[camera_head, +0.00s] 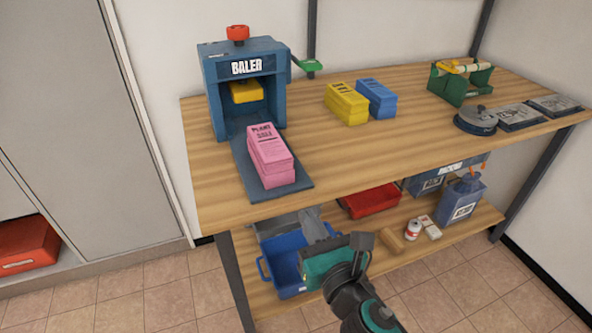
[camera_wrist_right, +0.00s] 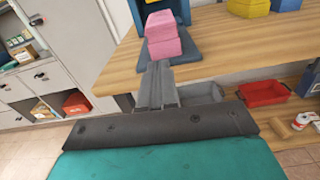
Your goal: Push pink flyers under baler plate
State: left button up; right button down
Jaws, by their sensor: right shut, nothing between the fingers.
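A stack of pink flyers (camera_head: 270,156) lies on the dark tongue plate (camera_head: 292,193) in front of the blue baler (camera_head: 212,88). The baler has a red knob on top, a green handle on its right side and a yellow block (camera_head: 245,91) inside its opening. In the right wrist view the pink flyers (camera_wrist_right: 163,38) stand beyond my fingers. My right gripper (camera_wrist_right: 158,85) is shut and empty, in front of the table edge. In the head view my right gripper (camera_head: 362,241) is low, in front of the lower shelf and right of the flyers, apart from them. My left gripper is not in view.
Yellow (camera_head: 346,103) and blue (camera_head: 376,98) stacks stand right of the baler on the wooden table (camera_head: 330,165). A green rack (camera_head: 459,82) and grey discs and plates are at the far right. A blue bin (camera_head: 286,268) and red tray (camera_head: 372,201) sit below.

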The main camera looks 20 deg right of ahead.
jog(key=p, duration=0.1)
send_near(278, 164)
jog(key=shift+n, duration=0.3)
jog(key=w, duration=0.6)
jog(key=shift+w+f, duration=0.15)
jog(key=shift+w, duration=0.2)
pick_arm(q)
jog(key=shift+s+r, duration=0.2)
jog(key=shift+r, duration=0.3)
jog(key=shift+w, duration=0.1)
pick_arm(e)
jog(key=shift+w, duration=0.15)
